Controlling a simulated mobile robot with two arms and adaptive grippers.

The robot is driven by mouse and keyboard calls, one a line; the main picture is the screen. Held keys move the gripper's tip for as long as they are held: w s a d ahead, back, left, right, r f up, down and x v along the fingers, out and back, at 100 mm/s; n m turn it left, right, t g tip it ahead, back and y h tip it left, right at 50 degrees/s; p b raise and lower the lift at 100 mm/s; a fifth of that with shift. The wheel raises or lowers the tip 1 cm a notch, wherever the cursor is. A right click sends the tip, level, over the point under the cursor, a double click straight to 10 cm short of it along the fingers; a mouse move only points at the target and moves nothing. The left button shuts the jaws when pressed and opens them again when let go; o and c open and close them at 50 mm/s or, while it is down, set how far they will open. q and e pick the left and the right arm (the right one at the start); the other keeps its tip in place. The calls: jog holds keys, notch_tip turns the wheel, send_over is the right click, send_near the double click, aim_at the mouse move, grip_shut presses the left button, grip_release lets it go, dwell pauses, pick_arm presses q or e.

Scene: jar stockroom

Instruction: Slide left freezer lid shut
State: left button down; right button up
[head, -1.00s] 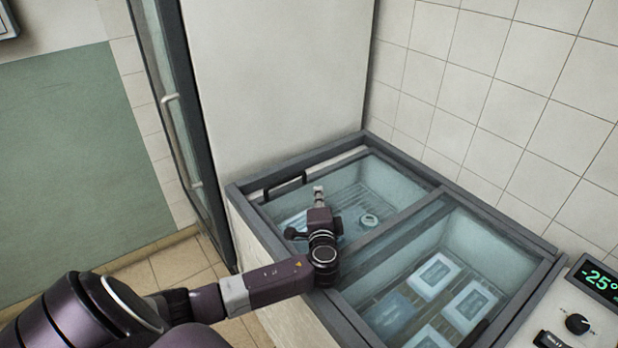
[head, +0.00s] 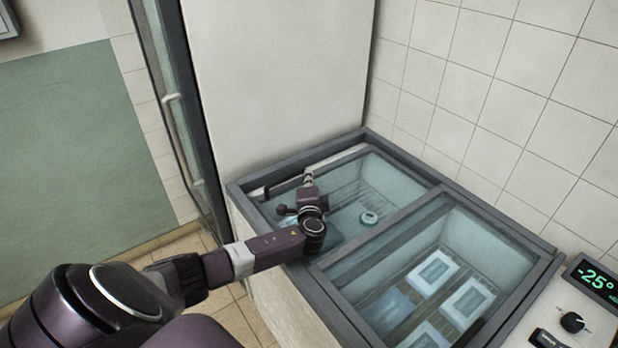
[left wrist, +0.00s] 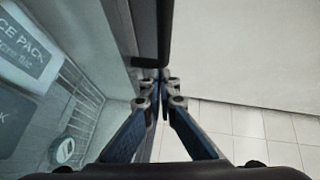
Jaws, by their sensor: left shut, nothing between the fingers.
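My arm hides part of the lid and the strip's near side. My right gripper is not in view.
The right lid (head: 455,240) shows white-framed packs below. A round item (head: 369,217) lies inside the left half. A tall white cabinet (head: 275,75) stands behind, a glass door (head: 175,110) to the left, and a control panel (head: 590,290) at right.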

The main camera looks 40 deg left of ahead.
aim_at(299, 171)
pick_arm(q)
jog(key=shift+a+f+b, duration=0.15)
jog(key=shift+a+b, duration=0.15)
jog(key=shift+b, duration=0.05)
jog(key=a+b, duration=0.1)
jog(key=a, duration=0.1)
jog(key=w+a+b, duration=0.1)
jog(key=a+b, duration=0.1)
jog(key=shift+w+a, duration=0.1)
jog(key=shift+w, duration=0.1)
jog(key=shift+a+r, duration=0.1)
jog(key=shift+r, duration=0.2)
